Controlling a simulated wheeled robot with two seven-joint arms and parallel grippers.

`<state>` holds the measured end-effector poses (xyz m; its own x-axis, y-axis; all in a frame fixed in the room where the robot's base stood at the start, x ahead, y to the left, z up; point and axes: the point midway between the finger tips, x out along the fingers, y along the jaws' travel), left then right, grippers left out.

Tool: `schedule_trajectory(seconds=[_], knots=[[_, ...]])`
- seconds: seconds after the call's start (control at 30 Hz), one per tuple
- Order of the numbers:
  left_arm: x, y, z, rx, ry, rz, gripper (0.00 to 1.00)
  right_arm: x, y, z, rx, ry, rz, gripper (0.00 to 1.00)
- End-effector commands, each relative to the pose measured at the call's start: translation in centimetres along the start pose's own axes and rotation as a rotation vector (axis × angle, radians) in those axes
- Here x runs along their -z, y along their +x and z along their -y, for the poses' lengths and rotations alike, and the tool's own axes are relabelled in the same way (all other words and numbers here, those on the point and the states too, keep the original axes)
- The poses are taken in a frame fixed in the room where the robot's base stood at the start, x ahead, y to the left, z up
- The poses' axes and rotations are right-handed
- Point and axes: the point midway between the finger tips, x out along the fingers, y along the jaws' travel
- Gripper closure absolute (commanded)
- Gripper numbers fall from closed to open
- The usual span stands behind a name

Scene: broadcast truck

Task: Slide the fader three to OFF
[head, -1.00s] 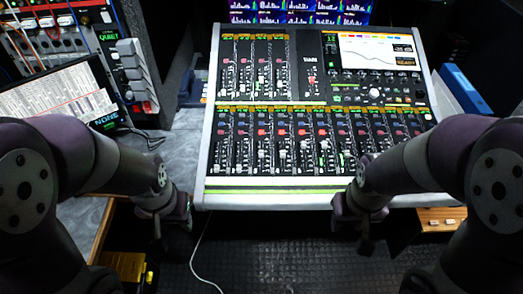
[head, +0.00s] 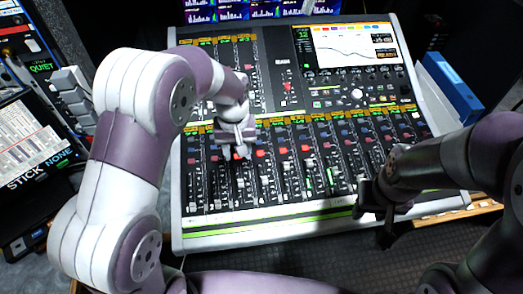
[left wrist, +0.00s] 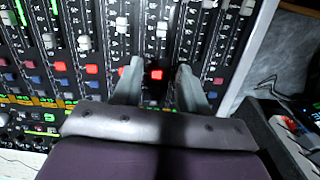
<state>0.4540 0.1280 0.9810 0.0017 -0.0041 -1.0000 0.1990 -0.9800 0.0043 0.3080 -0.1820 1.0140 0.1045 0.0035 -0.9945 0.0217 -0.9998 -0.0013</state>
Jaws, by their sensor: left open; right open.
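The mixing console (head: 300,217) has a lower bank of faders. The third strip from the left carries a pale cap (head: 240,184), which I take for fader three; its label is too small to read. My left gripper (head: 239,152) is open over the upper part of this strip, above the cap in the head view. In the left wrist view the open left gripper (left wrist: 160,70) straddles a red button, and a pale cap (left wrist: 162,29) lies beyond the fingertips, apart from them. My right gripper (head: 377,217) is open and empty by the console's front right edge.
A screen (head: 357,45) tops the console's right side. A rack with grey switches (head: 72,92) and a display reading NONE (head: 58,155) stand at left. A blue binder (head: 452,88) stands at right. Neighbouring faders sit close on both sides of the left gripper.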

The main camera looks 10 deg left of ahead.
Motion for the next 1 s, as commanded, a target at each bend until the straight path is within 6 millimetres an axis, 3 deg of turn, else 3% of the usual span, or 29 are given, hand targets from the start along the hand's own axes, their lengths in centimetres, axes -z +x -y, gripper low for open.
schedule_trajectory(seconds=[0.07, 0.17, 0.5, 0.63, 0.8, 1.0], knots=[[0.3, -0.6, -0.1, 0.003, -0.054, 0.008, 0.57, 0.0, 0.0, 0.0, 0.000, 0.000, 0.000, 0.57], [0.0, 0.3, 0.0, 0.009, -0.083, 0.019, 0.57, 0.0, -0.1, 0.0, 0.000, 0.000, 0.001, 0.57], [-0.2, 8.4, 0.1, 0.009, -0.081, 0.020, 0.57, 0.1, -0.9, 0.0, 0.000, 0.000, 0.000, 0.57], [-0.1, 10.7, 0.1, 0.008, -0.080, 0.018, 0.57, 0.1, -1.0, 0.0, 0.000, 0.000, 0.000, 0.57], [-0.1, 12.0, 0.1, 0.007, -0.080, 0.016, 0.57, 0.1, -1.1, 0.0, 0.000, 0.000, 0.000, 0.57], [-0.1, 12.1, 0.1, 0.006, -0.080, 0.014, 0.57, 0.1, -1.1, 0.0, 0.000, 0.000, 0.000, 0.57]])
